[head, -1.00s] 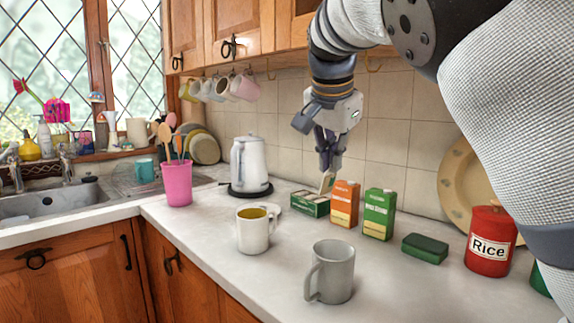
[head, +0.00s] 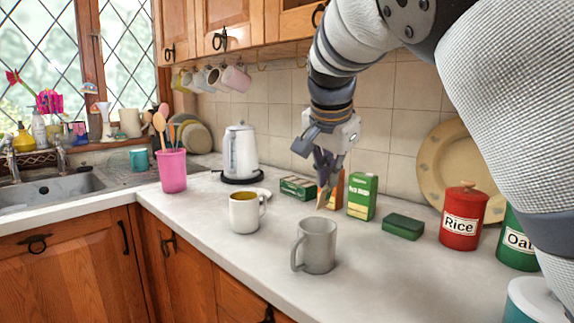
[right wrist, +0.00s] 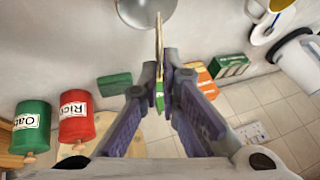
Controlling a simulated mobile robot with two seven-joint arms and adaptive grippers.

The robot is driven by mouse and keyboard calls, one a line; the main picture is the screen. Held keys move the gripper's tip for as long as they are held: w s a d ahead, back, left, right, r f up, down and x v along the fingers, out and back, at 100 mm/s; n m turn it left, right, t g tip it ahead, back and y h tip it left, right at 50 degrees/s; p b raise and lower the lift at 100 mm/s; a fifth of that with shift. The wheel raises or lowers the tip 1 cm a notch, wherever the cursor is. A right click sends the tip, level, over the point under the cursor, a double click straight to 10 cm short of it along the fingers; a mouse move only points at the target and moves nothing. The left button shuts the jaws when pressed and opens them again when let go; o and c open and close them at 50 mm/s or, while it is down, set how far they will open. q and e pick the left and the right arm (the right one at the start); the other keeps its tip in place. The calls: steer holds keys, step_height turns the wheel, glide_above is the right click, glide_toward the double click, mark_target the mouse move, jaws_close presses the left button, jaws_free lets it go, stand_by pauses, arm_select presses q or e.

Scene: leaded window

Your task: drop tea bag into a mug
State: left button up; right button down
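My right gripper (head: 327,180) is shut on a thin tan tea bag (head: 322,198), held above the counter in front of the orange carton. In the right wrist view the tea bag (right wrist: 158,42) shows edge-on between the fingertips (right wrist: 165,72). A grey mug (head: 316,246) stands upright nearer the front, below the gripper; part of it (right wrist: 146,14) shows at the top of the right wrist view. A white mug with a yellow inside (head: 243,214) stands to its left. The green tea box (head: 298,188) lies behind. My left gripper is out of view.
An orange carton (head: 338,186), a green carton (head: 362,197) and a flat green box (head: 403,227) stand along the back. A red rice canister (head: 462,218) is at right. A kettle (head: 240,153) and pink utensil pot (head: 172,170) stand at left. The front counter is clear.

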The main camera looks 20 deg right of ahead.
steer(key=c, duration=1.7)
jaws_free()
steer(key=v, duration=1.2)
